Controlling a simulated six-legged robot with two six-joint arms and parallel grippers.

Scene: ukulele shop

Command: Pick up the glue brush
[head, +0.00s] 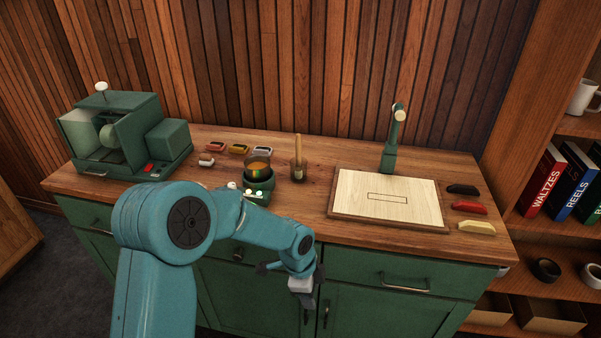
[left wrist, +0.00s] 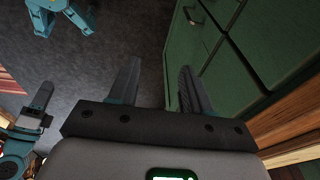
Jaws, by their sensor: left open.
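The glue brush (head: 298,147) appears to be the upright one with a pale wooden handle. It stands near the middle of the wooden bench top, right of the green glue pot. A dark lower part around its base is too small to make out. My left gripper (head: 304,286) is in front of the bench, below the top's front edge, well apart from the brush. In the left wrist view its two fingers (left wrist: 158,88) are spread with only floor and cabinet beyond them. The brush does not show there.
A green glue pot (head: 258,176) stands just left of the brush. A green machine (head: 130,140) fills the left end. A pale board (head: 387,199) and green lamp (head: 391,145) are at right. Green cabinet fronts (head: 375,285) lie behind my gripper; they also show in the wrist view (left wrist: 270,45).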

